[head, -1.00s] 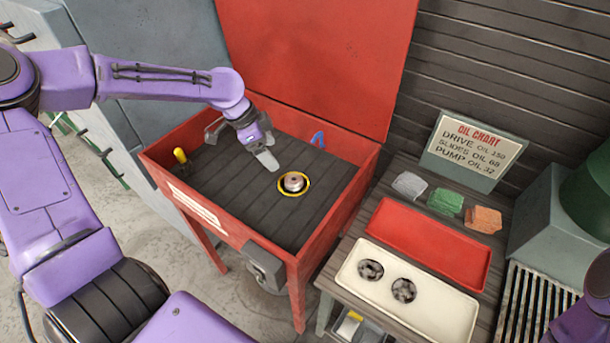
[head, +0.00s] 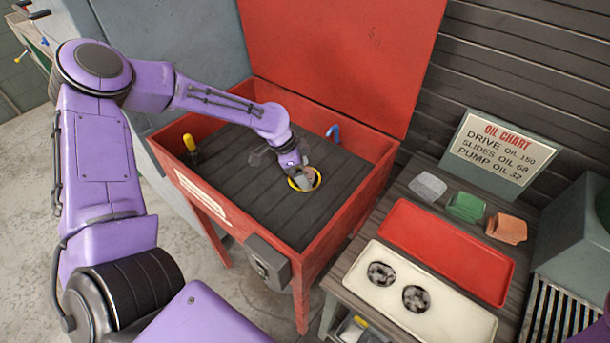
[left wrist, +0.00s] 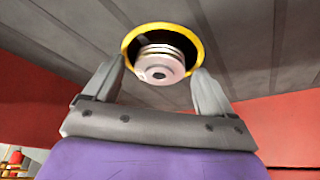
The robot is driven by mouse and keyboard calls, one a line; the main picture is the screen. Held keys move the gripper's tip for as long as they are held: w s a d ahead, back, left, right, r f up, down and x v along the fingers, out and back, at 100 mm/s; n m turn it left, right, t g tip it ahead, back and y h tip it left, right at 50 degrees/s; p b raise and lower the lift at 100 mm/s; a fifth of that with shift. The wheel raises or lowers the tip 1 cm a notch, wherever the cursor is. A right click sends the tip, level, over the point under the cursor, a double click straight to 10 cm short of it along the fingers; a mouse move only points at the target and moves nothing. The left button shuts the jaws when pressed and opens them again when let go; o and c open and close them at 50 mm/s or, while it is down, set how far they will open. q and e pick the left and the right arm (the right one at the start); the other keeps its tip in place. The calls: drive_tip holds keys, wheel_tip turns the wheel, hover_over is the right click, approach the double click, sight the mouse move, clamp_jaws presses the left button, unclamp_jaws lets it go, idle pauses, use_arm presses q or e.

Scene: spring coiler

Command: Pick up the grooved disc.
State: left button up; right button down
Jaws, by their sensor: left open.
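The grooved disc (left wrist: 161,66) is silver with ring-like grooves around its side and a small hole in its end face. It sits at a dark round opening with a yellow rim (left wrist: 196,36) in the slatted floor of the red bin. In the left wrist view my left gripper (left wrist: 160,72) is open, with one finger on each side of the disc. I cannot tell whether the fingers touch it. My right gripper is out of view.
The red bin (head: 305,265) has raised walls and an upright lid. A yellow-handled item (head: 189,142) and a blue hook (head: 334,133) are at its edges. At the right, a bench holds a red tray (head: 445,250) and a cream tray (head: 455,318) with two dark discs.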

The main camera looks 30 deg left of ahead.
use_arm(q)
drive_tip(key=c, duration=1.5)
